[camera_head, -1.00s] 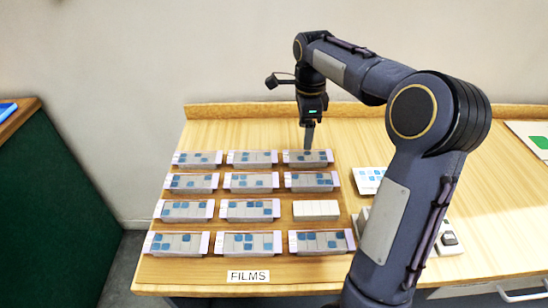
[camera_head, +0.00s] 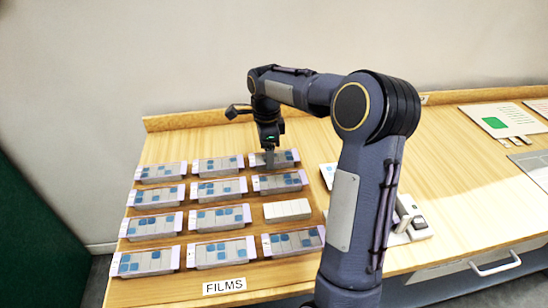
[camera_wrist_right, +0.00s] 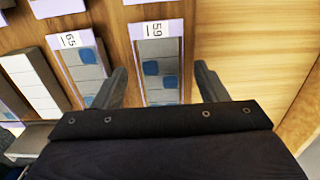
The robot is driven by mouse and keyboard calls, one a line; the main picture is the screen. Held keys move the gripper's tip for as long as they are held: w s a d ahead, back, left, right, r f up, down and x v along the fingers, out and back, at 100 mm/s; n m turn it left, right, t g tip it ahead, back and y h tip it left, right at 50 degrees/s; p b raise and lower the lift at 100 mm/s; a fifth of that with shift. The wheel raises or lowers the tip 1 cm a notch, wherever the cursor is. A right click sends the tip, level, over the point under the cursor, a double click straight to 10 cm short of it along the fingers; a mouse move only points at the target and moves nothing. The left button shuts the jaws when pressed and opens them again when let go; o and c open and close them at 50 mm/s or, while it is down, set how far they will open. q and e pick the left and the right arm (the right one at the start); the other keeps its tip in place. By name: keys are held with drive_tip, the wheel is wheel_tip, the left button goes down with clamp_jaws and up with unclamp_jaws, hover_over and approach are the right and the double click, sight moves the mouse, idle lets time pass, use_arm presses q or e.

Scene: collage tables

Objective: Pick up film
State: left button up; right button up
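The films are pale blocks with blue squares, set in rows at the left of the wooden table. My right gripper (camera_head: 269,162) is at the far-right film (camera_head: 288,158) of the back row. In the right wrist view my right gripper (camera_wrist_right: 162,85) is open, and a film marked 59 (camera_wrist_right: 158,50) lies between its two fingers. Nothing is visibly clamped. A film marked 65 (camera_wrist_right: 80,60) lies left of the left finger. The lower end of the film marked 59 is hidden by my gripper body. My left gripper is not in view.
A plain white block (camera_head: 287,210) stands in the right column. A FILMS label (camera_head: 225,286) is at the front edge. A white device (camera_head: 415,225) is partly hidden behind my right arm. A board with a green patch (camera_head: 495,122) lies far right. A raised wooden edge (camera_head: 190,119) runs along the back.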

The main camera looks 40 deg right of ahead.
drive_tip(key=c, duration=0.8)
drive_tip(key=shift+r, duration=0.1)
drive_tip(key=shift+c, duration=0.2)
